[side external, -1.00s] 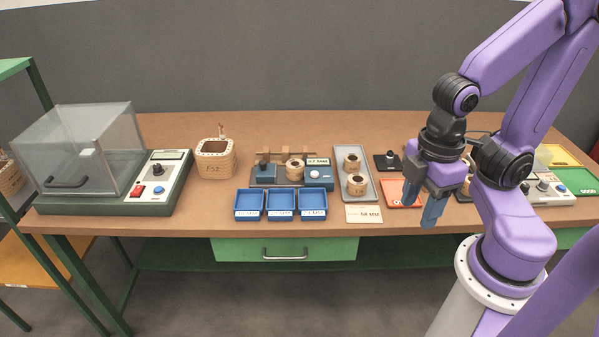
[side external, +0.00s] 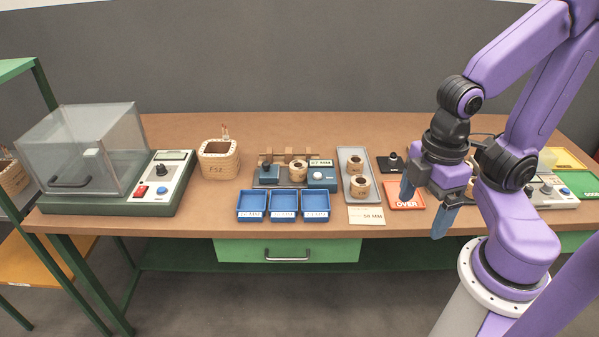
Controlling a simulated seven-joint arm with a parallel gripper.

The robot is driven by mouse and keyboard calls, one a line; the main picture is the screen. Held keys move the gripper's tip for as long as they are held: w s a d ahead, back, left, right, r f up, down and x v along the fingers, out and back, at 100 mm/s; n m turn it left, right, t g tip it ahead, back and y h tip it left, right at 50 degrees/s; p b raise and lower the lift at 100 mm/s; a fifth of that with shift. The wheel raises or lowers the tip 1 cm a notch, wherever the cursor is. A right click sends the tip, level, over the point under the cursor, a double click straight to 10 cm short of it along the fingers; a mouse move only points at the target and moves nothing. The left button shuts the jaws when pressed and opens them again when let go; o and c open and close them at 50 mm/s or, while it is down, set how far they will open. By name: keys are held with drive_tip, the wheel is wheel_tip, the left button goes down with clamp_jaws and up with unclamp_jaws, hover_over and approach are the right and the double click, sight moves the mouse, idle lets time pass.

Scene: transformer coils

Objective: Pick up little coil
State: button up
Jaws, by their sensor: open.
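Two small tan coils with dark centres stand on a grey tray (side external: 346,184), one at the back (side external: 355,163) and one at the front (side external: 361,186). A third small coil (side external: 298,171) sits in a blue-grey measuring fixture (side external: 267,180) to the left of the tray. A larger square coil (side external: 218,160) stands further left. Another tan coil shows partly behind my gripper. My gripper (side external: 424,204) is open and empty, to the right of the tray and near the front of the bench. Its blue fingers point down, apart from every coil.
Three blue bins (side external: 284,217) and a paper card (side external: 366,217) lie along the front edge. A clear-covered machine (side external: 85,155) fills the left end.

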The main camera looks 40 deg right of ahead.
drive_tip(key=w+a+f+m+t+y, duration=0.15)
drive_tip(key=w+t, duration=0.35)
drive_tip(key=w, duration=1.4)
drive_tip(key=w+d+f+m+t, duration=0.1)
drive_tip(key=w+d, duration=0.3)
drive_tip(key=w, duration=0.4)
drive_tip(key=w+d+f+t, duration=0.2)
drive_tip(key=w+d, duration=0.2)
drive_tip(key=w, duration=0.4)
drive_tip(key=w+d+f+y, duration=0.3)
drive_tip(key=d+f+y, duration=0.15)
drive_tip(key=d, duration=0.65)
drive_tip(key=t+y, duration=0.1)
drive_tip(key=y, duration=0.3)
approach(294, 167)
drive_tip(key=shift+m, duration=0.25)
drive_tip(key=x, duration=0.4)
drive_tip(key=d+x, duration=0.1)
drive_tip(key=x, duration=0.2)
drive_tip(key=shift+w+a+f, duration=0.1)
drive_tip(key=shift+w+f, duration=0.2)
drive_tip(key=shift+w, duration=0.1)
drive_tip(key=shift+c, duration=0.3)
